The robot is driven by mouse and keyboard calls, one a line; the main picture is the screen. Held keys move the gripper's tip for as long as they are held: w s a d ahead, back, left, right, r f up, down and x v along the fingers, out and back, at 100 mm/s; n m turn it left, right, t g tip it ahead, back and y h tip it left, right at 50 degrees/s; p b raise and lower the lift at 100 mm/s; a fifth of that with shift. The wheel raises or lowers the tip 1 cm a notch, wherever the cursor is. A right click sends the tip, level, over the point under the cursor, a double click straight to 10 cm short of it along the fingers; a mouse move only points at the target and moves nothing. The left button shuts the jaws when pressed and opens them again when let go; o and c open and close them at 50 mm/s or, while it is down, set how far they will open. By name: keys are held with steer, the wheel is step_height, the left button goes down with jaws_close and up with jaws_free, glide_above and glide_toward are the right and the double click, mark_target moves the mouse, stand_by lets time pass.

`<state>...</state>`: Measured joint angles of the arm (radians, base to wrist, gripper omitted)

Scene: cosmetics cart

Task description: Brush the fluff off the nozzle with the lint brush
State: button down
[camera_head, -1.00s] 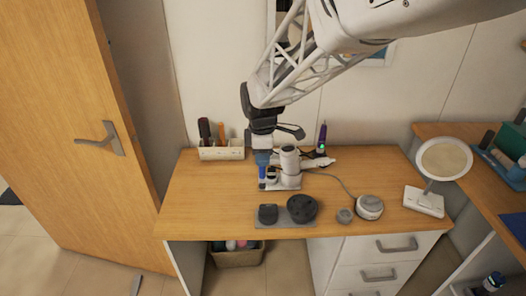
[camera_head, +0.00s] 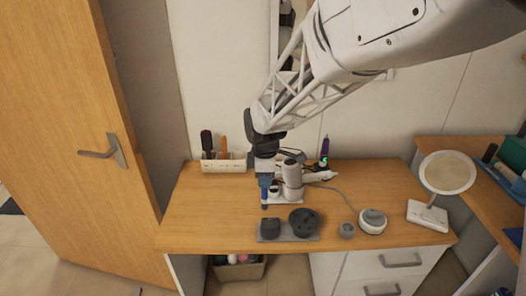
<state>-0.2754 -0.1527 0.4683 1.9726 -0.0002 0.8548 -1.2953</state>
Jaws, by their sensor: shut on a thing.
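My gripper (camera_head: 264,178) points down over the middle of the desk. It is shut on a slim upright blue tool with a dark lower end, which I take to be the lint brush (camera_head: 265,196). The brush's lower end shows just behind a grey plate (camera_head: 288,238) in the picture; I cannot tell whether it touches anything. On the plate are a small dark block-like piece (camera_head: 270,228) and a round dark piece (camera_head: 304,221). One of these may be the nozzle, but I cannot tell which. No fluff can be made out at this size.
A white upright device (camera_head: 292,182) stands close right of the gripper. A cream holder with brushes (camera_head: 223,164) is behind left. A round white device (camera_head: 372,221) and a mirror (camera_head: 447,173) are to the right. The desk's left part is clear.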

mark_target(265, 190)
steer(key=shift+f, duration=1.95)
steer(key=shift+d+f, duration=0.5)
steer(key=shift+d, duration=2.25)
steer(key=shift+a, duration=2.65)
steer(key=shift+a+r, duration=0.15)
steer(key=shift+r, duration=3.9)
steer(key=shift+w, duration=0.1)
